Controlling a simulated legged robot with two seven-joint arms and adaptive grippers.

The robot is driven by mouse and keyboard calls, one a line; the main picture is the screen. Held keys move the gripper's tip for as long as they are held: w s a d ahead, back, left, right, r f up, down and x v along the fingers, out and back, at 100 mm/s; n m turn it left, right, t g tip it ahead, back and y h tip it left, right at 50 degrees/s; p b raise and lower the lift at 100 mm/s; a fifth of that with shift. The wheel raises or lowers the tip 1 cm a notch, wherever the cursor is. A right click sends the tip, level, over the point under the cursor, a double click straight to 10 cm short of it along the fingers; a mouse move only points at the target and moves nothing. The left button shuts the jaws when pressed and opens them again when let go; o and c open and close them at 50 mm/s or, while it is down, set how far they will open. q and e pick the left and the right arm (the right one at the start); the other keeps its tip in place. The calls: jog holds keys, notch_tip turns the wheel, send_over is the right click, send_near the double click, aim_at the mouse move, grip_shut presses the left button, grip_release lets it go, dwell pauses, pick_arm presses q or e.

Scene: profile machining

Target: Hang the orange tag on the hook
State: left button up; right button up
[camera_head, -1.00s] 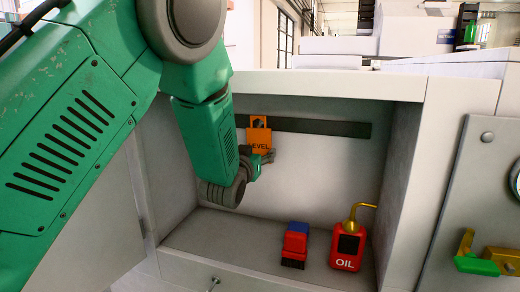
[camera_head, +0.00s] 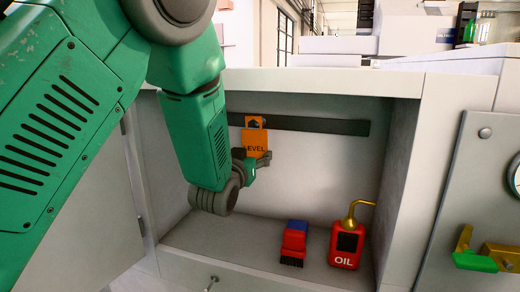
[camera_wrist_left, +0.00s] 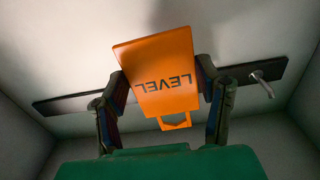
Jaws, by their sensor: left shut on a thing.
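The orange tag (camera_head: 255,143), marked LEVEL, stands upright inside the cabinet in the head view, its holed loop at the top. My left gripper (camera_head: 257,161) is shut on the tag's lower part in that view. In the left wrist view the tag (camera_wrist_left: 156,75) appears turned over between the two fingers of my left gripper (camera_wrist_left: 160,108). A metal hook (camera_wrist_left: 262,85) sticks out from a dark strip to the right of the tag there, apart from it. The hook is not clear in the head view. My right gripper is not in view.
The dark strip (camera_head: 320,126) runs along the cabinet's back wall. A red and blue block-like brush (camera_head: 294,242) and a red oil can (camera_head: 346,245) with a brass spout stand on the cabinet floor (camera_head: 215,238). The side walls and top edge (camera_head: 320,85) enclose the space.

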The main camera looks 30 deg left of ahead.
pick_arm(q)
jog(key=shift+d, duration=0.15)
jog(key=shift+s, duration=0.2)
jog(key=shift+v, duration=1.35)
jog(key=shift+s, duration=0.2)
